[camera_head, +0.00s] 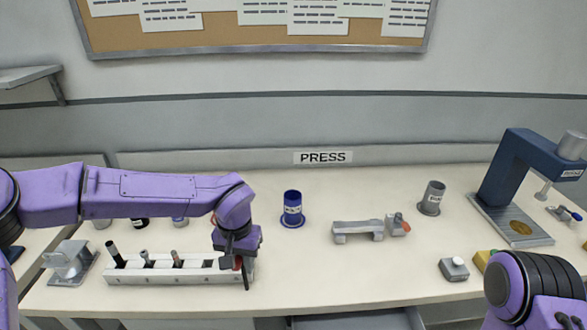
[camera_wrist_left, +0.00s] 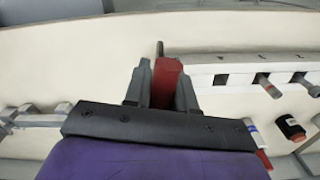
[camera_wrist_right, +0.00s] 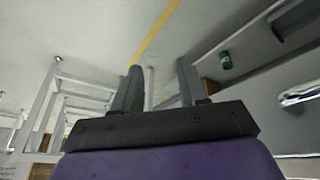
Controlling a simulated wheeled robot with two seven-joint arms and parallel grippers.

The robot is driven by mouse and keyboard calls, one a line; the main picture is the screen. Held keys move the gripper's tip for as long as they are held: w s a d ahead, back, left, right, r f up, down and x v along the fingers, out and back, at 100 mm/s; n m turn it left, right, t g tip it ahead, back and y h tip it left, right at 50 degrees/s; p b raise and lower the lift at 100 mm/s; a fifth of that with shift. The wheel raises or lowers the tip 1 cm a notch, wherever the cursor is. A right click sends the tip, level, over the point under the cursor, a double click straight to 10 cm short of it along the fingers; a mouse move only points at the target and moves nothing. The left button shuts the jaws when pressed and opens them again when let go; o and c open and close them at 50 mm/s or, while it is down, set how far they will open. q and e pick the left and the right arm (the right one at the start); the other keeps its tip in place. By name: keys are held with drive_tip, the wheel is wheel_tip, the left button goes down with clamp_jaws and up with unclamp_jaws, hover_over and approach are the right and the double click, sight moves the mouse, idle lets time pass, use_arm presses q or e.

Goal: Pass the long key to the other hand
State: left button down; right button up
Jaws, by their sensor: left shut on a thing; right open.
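My left gripper (camera_head: 240,266) is over the right end of a white slotted rack (camera_head: 165,278). In the left wrist view, its fingers (camera_wrist_left: 162,78) are shut on a red block-like piece, apparently the handle of the long key (camera_wrist_left: 167,88). In the head view only a bit of red shows by the fingers; I cannot tell whether the key is still in a slot. Several other pieces stand in the rack, including a black-topped one (camera_head: 112,252). My right gripper (camera_wrist_right: 156,78) is open and empty, out over the floor; the head view shows only the right arm.
A blue cup (camera_head: 292,208), a grey fixture (camera_head: 358,230), a grey cup (camera_head: 432,198) and a blue press (camera_head: 505,180) stand along the bench. A grey button box (camera_head: 454,269) is at the front right. The bench between rack and button box is clear.

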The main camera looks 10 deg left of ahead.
drive_tip(key=w+a+r+m+t+h, duration=0.1)
drive_tip(key=w+r+m+t+h, duration=0.15)
drive_tip(key=r+m, duration=0.2)
drive_tip(key=w+a+r+m+t+h, duration=0.1)
drive_tip(key=w+r+m+t+h, duration=0.1)
drive_tip(key=r+m+t+h, duration=0.3)
drive_tip(key=w+a+r+m+t+y, duration=0.15)
drive_tip(key=w+a+r+m, duration=0.3)
drive_tip(key=a+m, duration=0.55)
drive_tip(key=w+a+r+m+y, duration=0.3)
drive_tip(key=a+r+m, duration=0.3)
drive_tip(key=a, duration=0.8)
drive_tip(key=w+a+r+m+y, duration=0.2)
drive_tip(key=w+a+r+m, duration=0.25)
drive_tip(key=a+m, duration=0.55)
drive_tip(key=w+f, duration=0.1)
drive_tip(key=w, duration=0.2)
drive_tip(key=w+d+f+n, duration=0.1)
drive_tip(key=w+f, duration=0.1)
drive_tip(key=w, duration=0.1)
drive_tip(key=w+d+f+n, duration=0.1)
drive_tip(key=w, duration=0.2)
drive_tip(key=shift+w+f, duration=0.2)
drive_tip(key=shift+w, duration=0.15)
use_arm(q)
drive_tip(key=d+r+m, duration=0.2)
drive_tip(key=d, duration=1.4)
drive_tip(key=shift+d+r, duration=0.2)
drive_tip(key=shift+r, duration=0.15)
